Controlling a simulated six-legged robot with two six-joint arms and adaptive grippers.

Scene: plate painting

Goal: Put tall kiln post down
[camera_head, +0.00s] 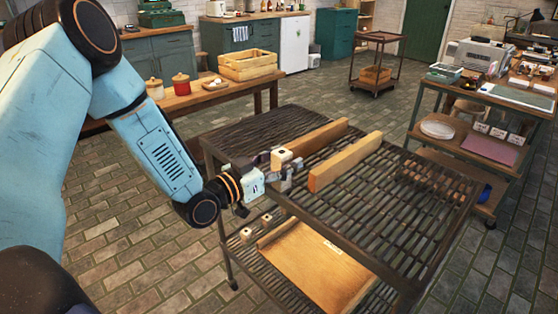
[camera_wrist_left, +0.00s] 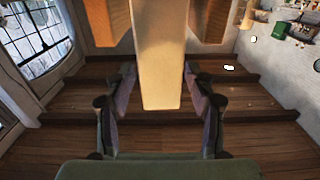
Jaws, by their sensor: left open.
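A cream tall kiln post (camera_head: 282,158) is on the top shelf of the dark slatted cart (camera_head: 415,205), at its left part, with its top end showing. My left gripper (camera_head: 285,177) is low at the cart's left edge, beside the post. In the left wrist view the pale post (camera_wrist_left: 158,65) reaches down between the two open fingers (camera_wrist_left: 160,115), with a gap on each side. The post's foot is hidden in the head view. My right gripper is not in view.
Two wooden boards (camera_head: 345,160) stand on edge on the cart top, close to the post. The lower shelf holds a wooden board (camera_head: 315,265) and small cream posts (camera_head: 245,233). The cart top's right part is bare. A wooden table with a crate (camera_head: 247,64) stands behind.

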